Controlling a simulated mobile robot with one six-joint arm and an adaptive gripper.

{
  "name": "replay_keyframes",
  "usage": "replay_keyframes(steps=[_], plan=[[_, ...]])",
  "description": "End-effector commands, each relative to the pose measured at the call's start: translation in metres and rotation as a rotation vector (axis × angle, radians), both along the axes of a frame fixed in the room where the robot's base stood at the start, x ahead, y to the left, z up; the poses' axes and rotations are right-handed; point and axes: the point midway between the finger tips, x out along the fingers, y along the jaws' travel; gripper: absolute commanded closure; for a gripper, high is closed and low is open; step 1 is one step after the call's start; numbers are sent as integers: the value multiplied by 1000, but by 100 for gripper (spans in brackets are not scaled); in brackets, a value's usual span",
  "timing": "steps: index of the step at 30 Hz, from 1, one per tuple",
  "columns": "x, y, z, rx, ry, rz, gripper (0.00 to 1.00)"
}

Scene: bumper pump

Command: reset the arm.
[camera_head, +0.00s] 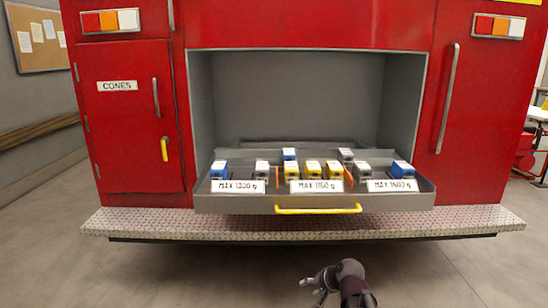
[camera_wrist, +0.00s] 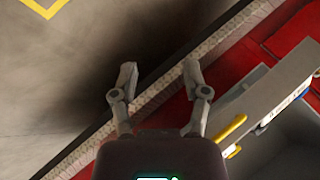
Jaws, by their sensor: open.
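My gripper (camera_head: 318,285) is at the bottom of the head view, in front of and below the silver tread-plate bumper of a red fire truck. In the wrist view my gripper (camera_wrist: 158,78) has its two fingers spread apart with nothing between them. It is open and empty, and apart from the truck. The rest of my arm is mostly out of the head view.
A grey drawer (camera_head: 240,204) with a yellow handle (camera_head: 318,210) stands pulled out over the bumper (camera_head: 150,222). It holds several blue, yellow and grey blocks behind weight labels. A shut "CONES" door (camera_head: 125,125) is at left. The floor (camera_head: 200,275) in front is clear.

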Motion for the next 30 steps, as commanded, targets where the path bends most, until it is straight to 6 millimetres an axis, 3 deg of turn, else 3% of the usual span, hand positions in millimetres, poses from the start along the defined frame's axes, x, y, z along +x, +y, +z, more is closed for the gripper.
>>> replay_keyframes(steps=[1,6,15,21,30], plan=[[-16,-2,-8,-65,39,46,40],[-58,-18,-30,-266,170,175,40],[-104,-42,-42,-469,331,291,40],[-127,-56,-44,-567,418,339,40],[-126,-57,-16,-569,420,340,40]])
